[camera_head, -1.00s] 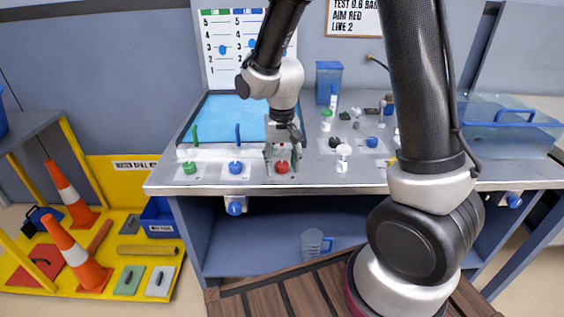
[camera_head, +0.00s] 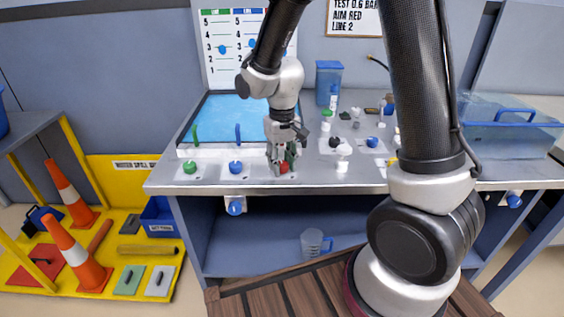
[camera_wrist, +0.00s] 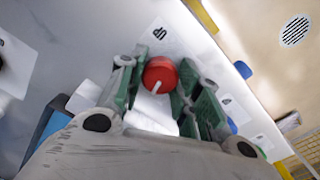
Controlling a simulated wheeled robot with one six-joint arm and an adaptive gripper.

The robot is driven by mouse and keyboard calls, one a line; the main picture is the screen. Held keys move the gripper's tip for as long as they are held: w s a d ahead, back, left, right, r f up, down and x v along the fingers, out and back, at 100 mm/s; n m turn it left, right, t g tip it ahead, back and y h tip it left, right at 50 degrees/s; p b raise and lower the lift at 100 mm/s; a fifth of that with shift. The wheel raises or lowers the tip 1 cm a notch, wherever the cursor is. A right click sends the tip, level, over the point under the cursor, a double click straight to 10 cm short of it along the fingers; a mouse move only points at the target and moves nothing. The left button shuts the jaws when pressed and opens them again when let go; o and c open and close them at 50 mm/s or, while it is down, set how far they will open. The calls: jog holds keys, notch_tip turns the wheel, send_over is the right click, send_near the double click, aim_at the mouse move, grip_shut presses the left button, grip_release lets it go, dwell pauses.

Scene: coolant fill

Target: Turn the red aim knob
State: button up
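The red aim knob (camera_head: 284,168) is at the front edge of the grey bench, right of the blue knob (camera_head: 235,167) and green knob (camera_head: 189,167). My gripper (camera_head: 282,160) reaches down over it and partly hides it. A white pointer line on the knob points to the lower left of the wrist picture.
A white-capped item (camera_head: 342,155) stands just right of my gripper. Green and blue upright levers (camera_head: 238,134) stand behind the knobs. A blue tray (camera_head: 222,108) lies at the back left. Small parts and a blue-lidded container (camera_head: 328,82) occupy the bench's middle and back.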

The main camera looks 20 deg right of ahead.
aim_at(282, 163)
jog(key=o, duration=0.3)
jog(key=shift+o, duration=0.2)
jog(key=shift+r, duration=0.1)
notch_tip(282, 163, up, 12)
dwell(0.5)
